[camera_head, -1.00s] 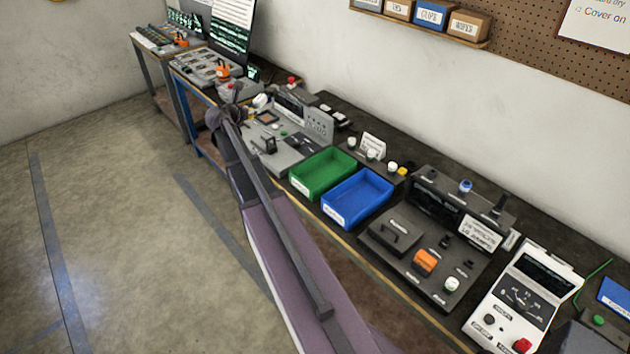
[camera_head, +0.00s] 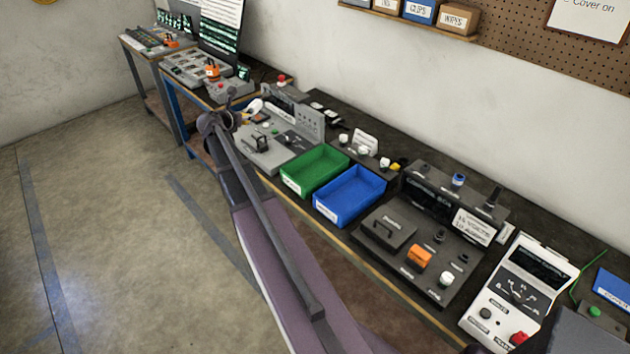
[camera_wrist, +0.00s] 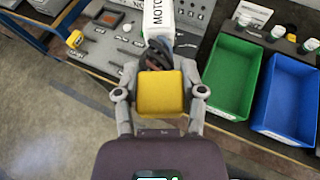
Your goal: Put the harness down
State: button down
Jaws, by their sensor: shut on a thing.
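The harness shows in the wrist view as a yellow block (camera_wrist: 161,93) with dark bundled cable (camera_wrist: 156,55) and a white tag (camera_wrist: 158,18) lettered "MOTO" beyond it. My gripper (camera_wrist: 160,95) is shut on the yellow block, one grey finger on each side. In the head view my gripper (camera_head: 232,118) is at the far end of my arm, by the front edge of the grey test panel (camera_head: 280,138). My wrist hides most of the harness there. I cannot tell whether the cable touches the panel.
A green tray (camera_head: 315,171) and a blue tray (camera_head: 350,196) sit empty on the bench, right of my gripper. A dark console (camera_head: 425,250) and a white meter (camera_head: 515,290) stand further right. Open floor (camera_head: 110,230) lies left of the bench.

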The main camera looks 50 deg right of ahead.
jog(key=s+a+f+m+g+h+b, duration=0.1)
jog(key=s+f+m+g+b, duration=0.4)
jog(key=s+f+b, duration=1.3)
jog(key=s+g, duration=0.1)
jog(key=s, duration=0.3)
jog(key=shift+s+f, duration=0.25)
jog(key=shift+f, duration=0.15)
jog(key=w+d+f+b, duration=0.1)
jog(key=w+d, duration=0.7)
jog(key=d, duration=0.4)
jog(key=shift+d+f, duration=0.15)
jog(key=shift+f, duration=0.05)
jog(key=f+b, duration=0.2)
jog(key=d+f+b, duration=0.1)
jog(key=b, duration=0.1)
jog(key=shift+w+f, duration=0.3)
jog(key=shift+f, duration=0.05)
